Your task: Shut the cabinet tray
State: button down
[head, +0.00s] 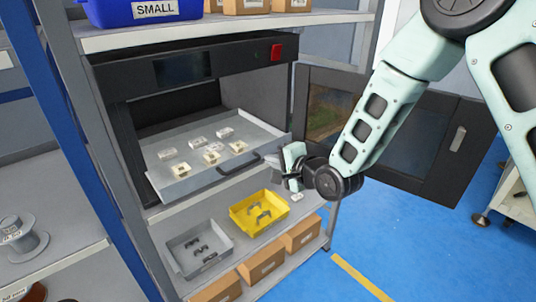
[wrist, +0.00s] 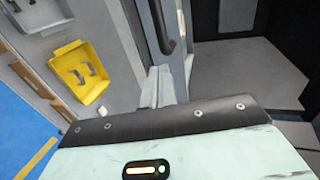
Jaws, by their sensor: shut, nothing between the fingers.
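The grey cabinet tray (head: 258,135) is pulled out of the black cabinet (head: 180,68) in the head view, with several small pale parts (head: 212,157) on it. Its dark handle (head: 243,163) is on the front face; the handle also shows at the top of the wrist view (wrist: 164,28). My gripper (head: 290,182) is at the tray's front right, just to the right of the handle. In the wrist view its fingers (wrist: 160,88) are shut and empty, close to the tray front. I cannot tell whether they touch it.
The cabinet door (head: 410,140) stands open at the right, behind my arm. On the shelf below the tray are a grey bin (head: 180,262) and a yellow bin (head: 275,222), also in the wrist view (wrist: 98,92). Cardboard boxes (head: 262,265) sit lower. Blue floor is clear at front right.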

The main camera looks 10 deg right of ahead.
aim_at(248, 142)
jog(key=shift+w+a, duration=0.6)
jog(key=shift+w, duration=0.3)
jog(key=w+a, duration=0.1)
jog(key=w, duration=0.1)
jog(key=w+a+b, duration=0.1)
jog(key=w+a, duration=0.2)
jog(key=w, duration=0.2)
jog(key=shift+a+f+b, duration=0.1)
jog(key=shift+a+b, duration=0.3)
jog(key=shift+w+a, duration=0.15)
jog(key=shift+w, duration=0.1)
jog(key=shift+r, duration=0.25)
